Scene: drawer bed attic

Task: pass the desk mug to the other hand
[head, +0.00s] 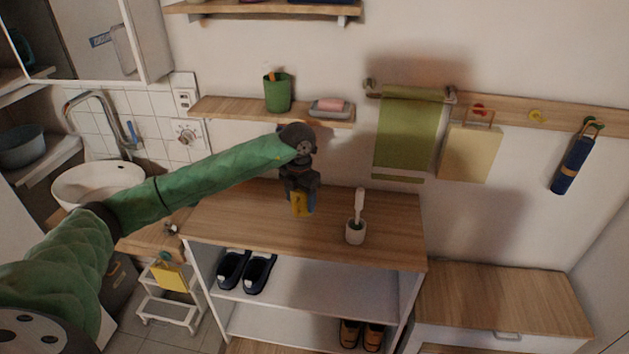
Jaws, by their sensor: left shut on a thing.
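My left arm reaches in from the left, and its gripper (301,191) points down over the wooden top of the shoe cabinet. My right gripper is not in view.
A white cup with a brush (355,232) stands on the cabinet top (240,222), right of the gripper. Above are a wall shelf (230,108) with a green cup (277,93) and soap dish (331,109), and a green towel (407,135). The cabinet top's right end is clear.

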